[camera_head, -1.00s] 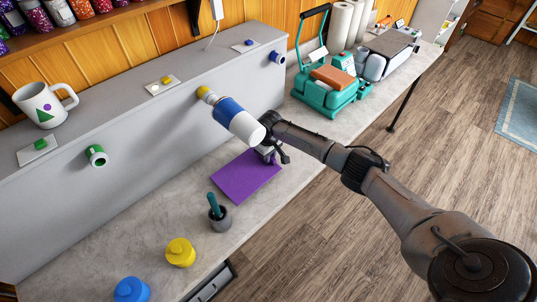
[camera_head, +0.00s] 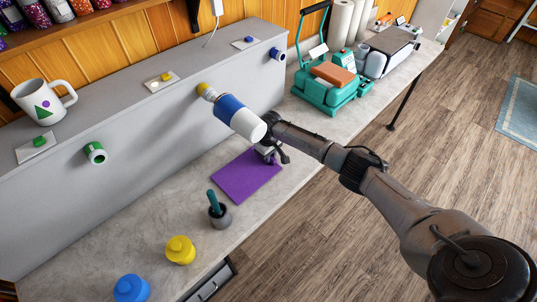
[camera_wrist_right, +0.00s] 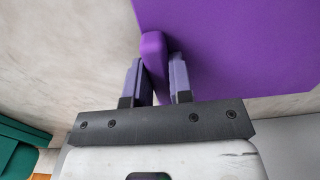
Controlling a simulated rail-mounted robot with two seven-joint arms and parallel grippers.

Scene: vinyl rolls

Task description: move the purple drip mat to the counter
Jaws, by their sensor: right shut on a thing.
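The purple drip mat (camera_head: 246,177) is a flat square sheet at the grey counter (camera_head: 165,212), in front of the tall grey panel. I cannot tell whether its whole underside touches the counter. My right gripper (camera_head: 269,156) is at the mat's upper right edge. In the right wrist view, its two fingers (camera_wrist_right: 153,72) are shut on a purple rounded tab (camera_wrist_right: 153,46) at the mat's edge, and the mat (camera_wrist_right: 240,45) spreads to the upper right. My left gripper is not in view.
A blue and white roll (camera_head: 240,118) juts from the panel (camera_head: 150,130) above the mat. A grey cup with a teal tool (camera_head: 219,215), a yellow jar (camera_head: 180,250) and a blue jar (camera_head: 131,289) stand nearer. A teal machine (camera_head: 325,92) stands beyond. Bare counter lies left of the mat.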

